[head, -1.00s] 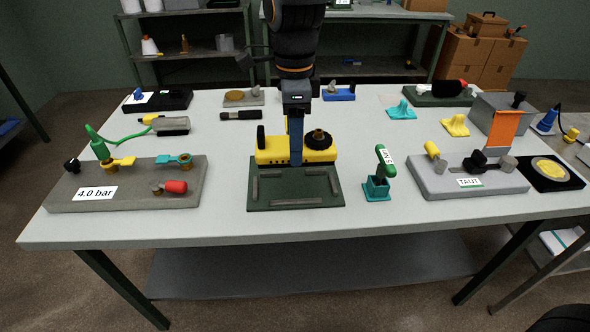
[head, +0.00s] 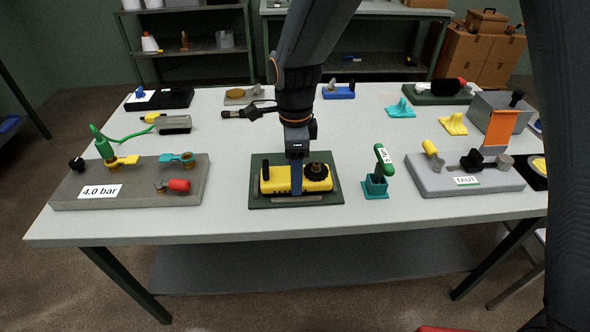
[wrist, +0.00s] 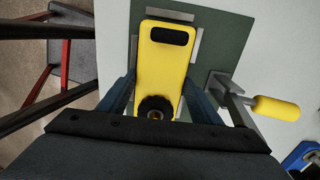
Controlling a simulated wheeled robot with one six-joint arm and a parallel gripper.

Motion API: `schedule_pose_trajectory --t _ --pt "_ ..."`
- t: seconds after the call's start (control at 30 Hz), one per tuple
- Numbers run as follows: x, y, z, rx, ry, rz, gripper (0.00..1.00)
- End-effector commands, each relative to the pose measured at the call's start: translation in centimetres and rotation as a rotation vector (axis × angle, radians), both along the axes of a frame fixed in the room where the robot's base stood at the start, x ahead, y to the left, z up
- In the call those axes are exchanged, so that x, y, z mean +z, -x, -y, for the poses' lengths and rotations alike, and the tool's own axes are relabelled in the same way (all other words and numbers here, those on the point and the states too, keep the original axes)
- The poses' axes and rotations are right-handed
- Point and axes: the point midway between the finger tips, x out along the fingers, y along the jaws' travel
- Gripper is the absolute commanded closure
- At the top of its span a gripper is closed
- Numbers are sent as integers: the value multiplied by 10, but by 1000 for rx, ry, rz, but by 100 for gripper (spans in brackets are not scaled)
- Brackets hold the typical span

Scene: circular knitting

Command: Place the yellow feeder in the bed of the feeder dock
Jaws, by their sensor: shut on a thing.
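The yellow feeder (head: 272,182), with a black post at its left end and a black knob at its right, lies level over the dark green feeder dock (head: 262,203). My gripper (head: 296,186) is shut on the feeder's middle from above. In the wrist view the feeder (wrist: 162,72) is between the two fingers (wrist: 163,88), with its slotted end away from my wrist. Grey rails of the dock (wrist: 228,45) show around that end. The feeder looks lined up between the rails and very low; I cannot tell whether it touches the bed.
A grey pressure block (head: 130,195) labelled 4.0 bar stands to the left. A teal holder with a green-handled tool (head: 376,185) is close on the right, and a grey block labelled TAUT (head: 460,190) lies beyond it. Bare table lies behind the dock.

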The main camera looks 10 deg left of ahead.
Motion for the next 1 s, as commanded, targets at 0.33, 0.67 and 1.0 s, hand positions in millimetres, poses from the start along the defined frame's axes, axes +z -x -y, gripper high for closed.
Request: schedule_pose_trajectory --t 0.33,0.67,1.0 --pt "-2 0 0 0 0 0 34" --pt "13 -1 -1 0 -3 3 34" --pt "80 -2 -1 0 -3 4 34"
